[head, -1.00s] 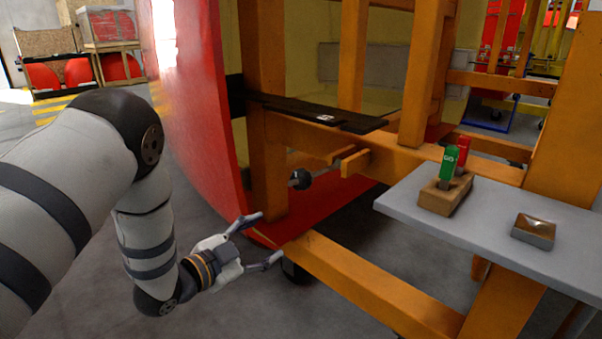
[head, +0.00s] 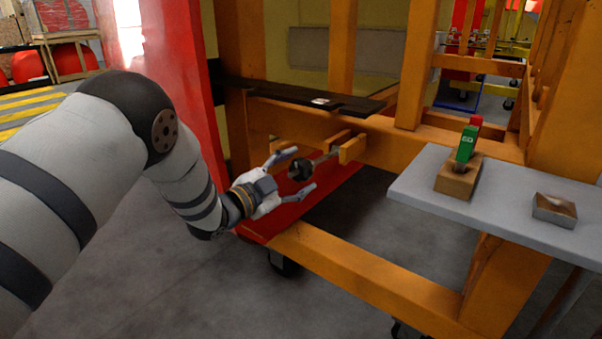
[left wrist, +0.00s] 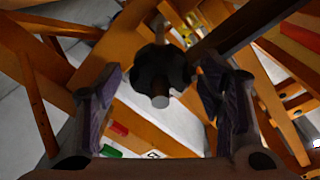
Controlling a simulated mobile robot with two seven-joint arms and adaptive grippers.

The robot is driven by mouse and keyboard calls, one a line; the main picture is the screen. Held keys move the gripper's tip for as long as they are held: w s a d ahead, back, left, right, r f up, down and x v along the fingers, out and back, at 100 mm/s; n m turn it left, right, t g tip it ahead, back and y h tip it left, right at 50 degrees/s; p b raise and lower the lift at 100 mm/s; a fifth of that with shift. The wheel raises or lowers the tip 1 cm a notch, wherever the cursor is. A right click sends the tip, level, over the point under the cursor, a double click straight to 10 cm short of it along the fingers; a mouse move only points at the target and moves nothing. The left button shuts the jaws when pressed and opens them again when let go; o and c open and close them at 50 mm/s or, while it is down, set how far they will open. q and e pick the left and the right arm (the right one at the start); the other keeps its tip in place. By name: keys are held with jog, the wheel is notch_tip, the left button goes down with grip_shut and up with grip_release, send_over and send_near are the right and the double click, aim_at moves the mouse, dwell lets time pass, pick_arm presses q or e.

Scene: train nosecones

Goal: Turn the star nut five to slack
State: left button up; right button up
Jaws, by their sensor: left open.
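The star nut (head: 300,169) is a small black lobed knob on a metal rod that comes out of the orange frame, below a dark shelf plate. My left gripper (head: 301,170) is open, with its two fingers pointing at the nut from the left. In the left wrist view the star nut (left wrist: 161,70) sits between the two open fingers (left wrist: 164,100), with a grey stub end facing the camera. I cannot tell from these views whether a finger touches it. My right gripper is not in view.
The orange frame (head: 350,270) surrounds the nut, with a black plate (head: 290,94) just above. A red panel (head: 170,60) stands behind my left arm. At the right, a grey shelf (head: 430,190) holds a wooden block with green and red tags (head: 458,180) and a small box (head: 554,210).

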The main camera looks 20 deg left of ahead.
pick_arm(q)
jog(key=shift+x, duration=0.8)
jog(key=shift+c, duration=0.4)
jog(key=c, duration=1.1)
